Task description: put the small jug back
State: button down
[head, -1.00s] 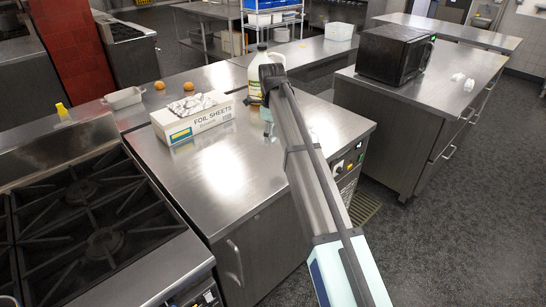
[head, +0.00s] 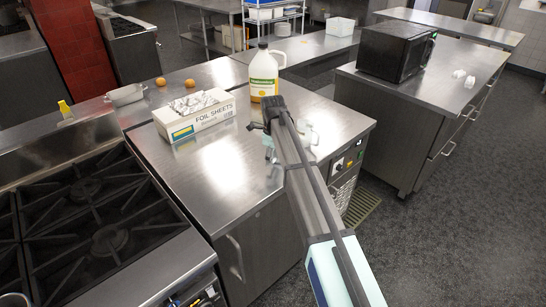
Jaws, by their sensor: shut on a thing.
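My arm reaches from the bottom of the head view up over the steel counter (head: 215,185). Its dark end (head: 270,112) is above the counter, right of the foil box. Pale, clear-looking parts of what seems to be the small jug (head: 306,131) show to the right of the arm, and a pale bit shows to its left. My gripper is shut on it, but the arm hides most of the jug and the fingertips. I cannot tell whether the jug touches the counter.
A large jug with a yellow label (head: 263,75) stands behind the arm's end. A foil sheets box (head: 200,115) is to the left. A stove (head: 90,220) fills the lower left. A microwave (head: 394,52) stands on the right counter. The counter's front left is clear.

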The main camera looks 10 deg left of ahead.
jog(key=shift+f, duration=0.15)
jog(key=shift+c, duration=2)
grip_release()
notch_tip(320, 180, up, 12)
jog(key=b, duration=0.2)
jog(key=shift+r+b, duration=0.2)
jog(key=shift+b, duration=0.2)
